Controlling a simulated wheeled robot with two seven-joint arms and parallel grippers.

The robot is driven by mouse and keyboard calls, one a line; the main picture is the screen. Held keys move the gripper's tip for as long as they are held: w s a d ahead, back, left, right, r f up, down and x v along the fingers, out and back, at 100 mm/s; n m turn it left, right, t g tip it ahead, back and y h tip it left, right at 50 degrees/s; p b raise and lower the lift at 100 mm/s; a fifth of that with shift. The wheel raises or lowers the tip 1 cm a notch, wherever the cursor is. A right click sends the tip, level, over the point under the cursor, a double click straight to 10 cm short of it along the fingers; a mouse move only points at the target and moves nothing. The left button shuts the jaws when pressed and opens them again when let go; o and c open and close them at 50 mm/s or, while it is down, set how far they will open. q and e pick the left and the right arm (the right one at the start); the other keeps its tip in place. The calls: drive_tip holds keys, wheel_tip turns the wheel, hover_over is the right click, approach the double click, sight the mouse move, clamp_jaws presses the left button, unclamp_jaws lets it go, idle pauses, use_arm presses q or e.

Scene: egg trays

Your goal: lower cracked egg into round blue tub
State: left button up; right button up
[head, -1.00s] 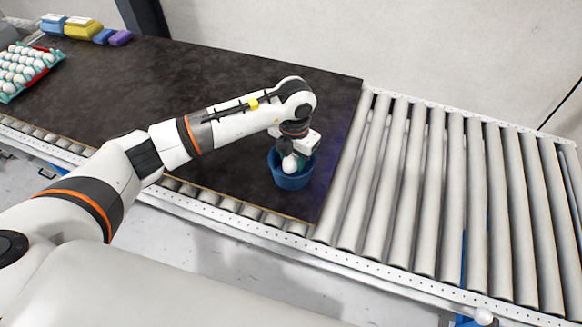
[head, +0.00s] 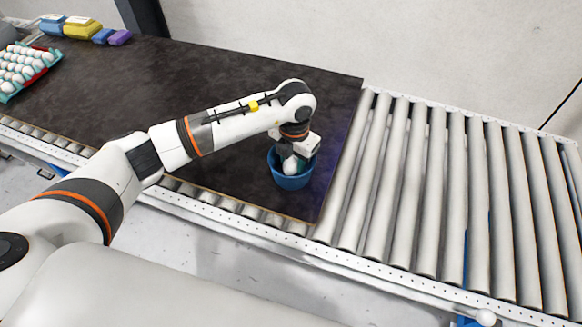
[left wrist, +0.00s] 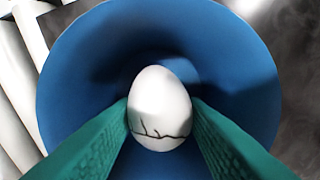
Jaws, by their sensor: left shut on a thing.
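The round blue tub (head: 291,182) stands on the dark board near its right front corner. In the left wrist view the tub (left wrist: 75,75) fills most of the picture, with its inner wall all around the egg. The white cracked egg (left wrist: 160,105) has dark crack lines across its lower part. My left gripper (left wrist: 160,122) is shut on it, one green finger on each side. In the head view the egg (head: 290,165) shows at the tub's mouth, partly below the rim. The tub's floor under the egg is hidden. My right gripper is not in view.
A roller conveyor (head: 450,190) lies right of the dark board (head: 190,85). An egg tray (head: 22,70) with several white eggs is at the far left. Yellow, blue and purple packs (head: 82,28) lie at the back left. The board's middle is clear.

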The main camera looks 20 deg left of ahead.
use_arm(q)
drive_tip(key=shift+f+b, duration=0.95)
drive_tip(key=shift+f, duration=0.2)
idle(0.8)
idle(0.4)
drive_tip(key=o, duration=0.7)
drive_tip(key=shift+r, duration=0.1)
drive_tip(key=shift+r+p, duration=4.35)
drive_tip(key=shift+r, duration=2.6)
